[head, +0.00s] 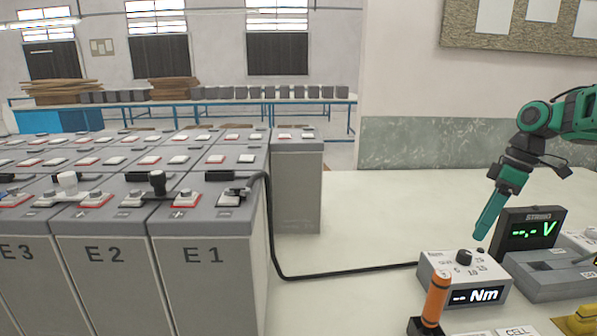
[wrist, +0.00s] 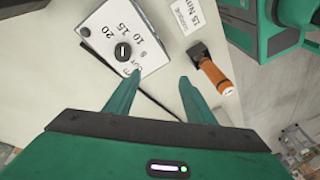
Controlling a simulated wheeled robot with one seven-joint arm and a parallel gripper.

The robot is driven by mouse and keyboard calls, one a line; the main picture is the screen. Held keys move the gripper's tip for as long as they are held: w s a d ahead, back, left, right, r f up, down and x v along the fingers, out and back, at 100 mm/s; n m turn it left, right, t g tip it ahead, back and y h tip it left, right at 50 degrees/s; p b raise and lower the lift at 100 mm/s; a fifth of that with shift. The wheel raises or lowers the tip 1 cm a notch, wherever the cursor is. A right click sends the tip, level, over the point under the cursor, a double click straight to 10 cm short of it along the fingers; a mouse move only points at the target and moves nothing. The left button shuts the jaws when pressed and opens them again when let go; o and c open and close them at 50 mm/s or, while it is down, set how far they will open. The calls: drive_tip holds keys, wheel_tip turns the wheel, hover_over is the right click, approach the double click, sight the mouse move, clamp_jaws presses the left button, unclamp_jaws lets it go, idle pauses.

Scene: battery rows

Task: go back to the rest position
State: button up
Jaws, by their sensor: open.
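My gripper (head: 484,222) is green and points down at the right of the head view, above the white table. In the wrist view its two fingers (wrist: 157,88) are spread apart with nothing between them. Near the fingertips is a white torque box (head: 465,278) with a black knob and a display reading "--- Nm". It also shows in the wrist view (wrist: 104,42), where the fingers end beside its lower edge. An orange-handled tool (head: 436,300) stands in a dark holder in front of the box. It also shows in the wrist view (wrist: 216,77), right of the fingers.
Grey battery cells (head: 208,265) marked E1, E2 and E3 stand in rows at the left. A black cable (head: 345,272) runs from E1 towards the torque box. A voltmeter (head: 530,233) reading "-.- V" stands right of my gripper. The table is bare between cells and box, except for the cable.

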drive_tip(key=s+a+f+m+h, duration=0.1)
drive_tip(key=s+m, duration=0.4)
drive_tip(key=s, duration=0.5)
drive_tip(key=s+a+f+m+h, duration=0.1)
drive_tip(key=s+f+m, duration=0.3)
drive_tip(key=s, duration=0.6)
drive_tip(key=s+a+f+m+h, duration=0.1)
drive_tip(key=s+f+m, duration=0.2)
drive_tip(key=s+m, duration=0.4)
drive_tip(key=s, duration=0.3)
drive_tip(key=shift+w+f, duration=0.3)
drive_tip(key=shift+w, duration=0.3)
